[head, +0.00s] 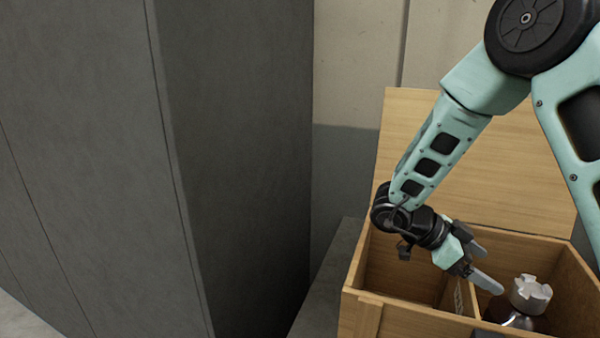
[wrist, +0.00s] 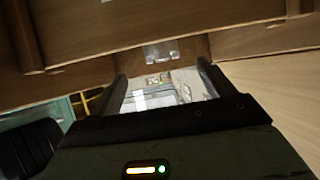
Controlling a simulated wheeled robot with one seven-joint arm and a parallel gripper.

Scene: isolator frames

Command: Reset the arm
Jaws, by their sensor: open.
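My gripper (head: 486,266) is at the top of an open wooden box (head: 400,322), over its inside. Its two fingers are spread apart and nothing shows between them. In the wrist view my gripper (wrist: 160,88) also shows its fingers apart, with brown wooden boards ahead of them. My arm comes down from the upper right of the head view. A dark bottle-like object with a white notched cap (head: 530,294) stands inside the box, just right of the fingertips. Its lower part is hidden.
The box has a raised wooden lid (head: 500,165) behind the arm and an inner divider near my gripper. A large dark grey cabinet-like block (head: 160,150) fills the left. A beige and grey wall (head: 350,70) stands behind.

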